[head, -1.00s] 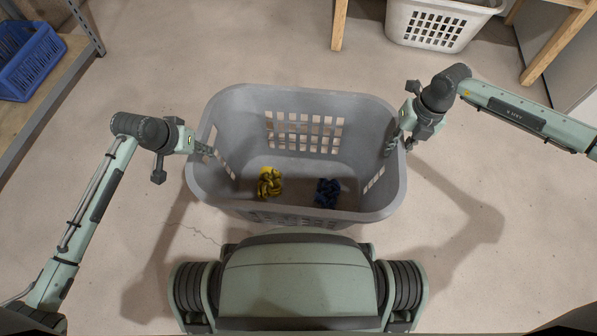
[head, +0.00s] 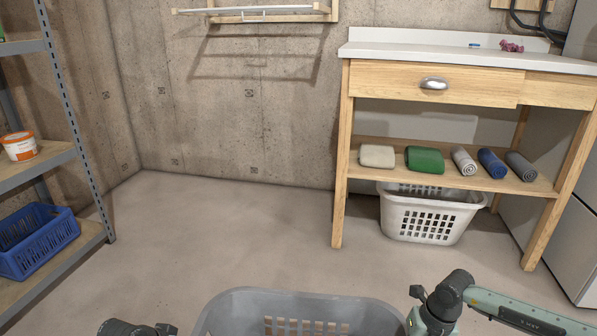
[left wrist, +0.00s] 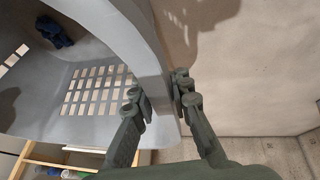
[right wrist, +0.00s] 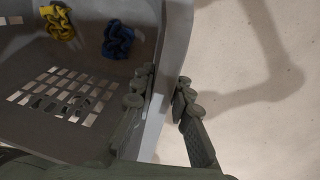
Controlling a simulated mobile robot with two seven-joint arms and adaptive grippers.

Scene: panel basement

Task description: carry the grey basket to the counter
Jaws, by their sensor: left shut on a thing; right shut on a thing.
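The grey basket (head: 300,300) shows at the bottom edge of the head view, with only its far rim and far wall in sight. My left gripper (left wrist: 162,98) is shut on the basket's rim, one finger inside and one outside. My right gripper (right wrist: 165,95) is shut on the opposite rim in the same way. Inside the basket lie a yellow cloth (right wrist: 58,22) and a blue cloth (right wrist: 118,38). The counter (head: 470,58) stands at the far right, a white top on a wooden frame with a drawer.
A white basket (head: 430,215) stands under the counter. Folded and rolled towels (head: 425,160) lie on its lower shelf. A small pink item (head: 512,46) lies on the top. A metal shelf rack with a blue crate (head: 38,240) stands at left. The floor between (head: 220,230) is clear.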

